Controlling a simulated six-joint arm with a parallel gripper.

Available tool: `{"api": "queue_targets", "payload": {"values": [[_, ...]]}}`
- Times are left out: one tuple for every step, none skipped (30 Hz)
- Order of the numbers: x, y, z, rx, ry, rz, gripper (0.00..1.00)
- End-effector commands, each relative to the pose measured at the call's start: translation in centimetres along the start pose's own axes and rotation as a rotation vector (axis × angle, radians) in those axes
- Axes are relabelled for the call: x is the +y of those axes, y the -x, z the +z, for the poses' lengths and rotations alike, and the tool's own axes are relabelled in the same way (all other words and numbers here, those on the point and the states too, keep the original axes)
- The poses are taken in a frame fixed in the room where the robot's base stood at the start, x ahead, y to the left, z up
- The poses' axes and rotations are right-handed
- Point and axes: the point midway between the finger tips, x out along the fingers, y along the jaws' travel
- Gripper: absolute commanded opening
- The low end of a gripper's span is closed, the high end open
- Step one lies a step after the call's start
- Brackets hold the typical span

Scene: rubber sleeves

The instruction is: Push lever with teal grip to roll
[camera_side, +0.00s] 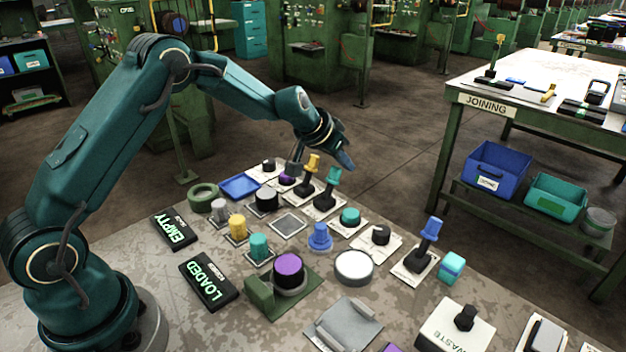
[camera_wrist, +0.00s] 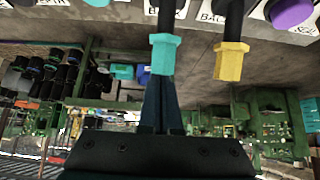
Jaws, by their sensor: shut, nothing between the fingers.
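The lever with the teal grip (camera_side: 333,177) stands on a pale plate on the bench in the side view, its black shaft leaning slightly. In the wrist view its teal grip (camera_wrist: 163,53) hangs in the upper middle, straight in line with my fingertips. My gripper (camera_side: 346,162) is shut and empty, just above and beside the teal grip. In the wrist view my gripper (camera_wrist: 160,82) shows as narrow dark fingers that meet or overlap the grip's end. I cannot tell whether they touch. The lever's plate lettering is mostly cut off.
A yellow-gripped lever (camera_side: 313,162) stands close beside the teal one; its grip also shows in the wrist view (camera_wrist: 231,61). A blue-gripped lever (camera_side: 432,229), a teal knob (camera_side: 350,216) and a purple knob (camera_side: 287,178) are nearby. Open floor lies beyond the bench edge.

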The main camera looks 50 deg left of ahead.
Motion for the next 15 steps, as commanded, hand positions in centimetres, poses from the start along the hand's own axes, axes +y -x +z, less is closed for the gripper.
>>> {"api": "queue_targets", "payload": {"values": [[0.0, 0.0, 0.0, 0.0, 0.0, 0.0, 0.0], [0.0, 0.0, 0.0, 0.0, 0.0, 0.0, 0.0], [0.0, 0.01, 0.0, 0.0, 0.0, 0.0, 0.0], [0.0, 0.01, 0.0, 0.0, 0.0, 0.0, 0.0], [0.0, 0.01, 0.0, 0.0, 0.0, 0.0, 0.0], [0.0, 0.01, 0.0, 0.0, 0.0, 0.0, 0.0], [0.0, 0.01, 0.0, 0.0, 0.0, 0.0, 0.0], [0.0, 0.01, 0.0, 0.0, 0.0, 0.0, 0.0], [0.0, 0.01, -0.01, 0.0, 0.0, 0.0, 0.0], [0.0, -0.01, -0.02, 0.0, 0.0, 0.0, 0.0], [0.01, -0.03, -0.06, 0.0, 0.0, 0.001, 0.0], [0.03, -0.09, -0.12, 0.0, 0.0, 0.002, 0.0], [0.04, -0.16, -0.19, 0.0, 0.0, 0.002, 0.0], [0.04, -0.23, -0.3, 0.001, -0.001, 0.002, 0.0], [0.04, -0.35, -0.4, 0.001, -0.001, 0.002, 0.0]]}}
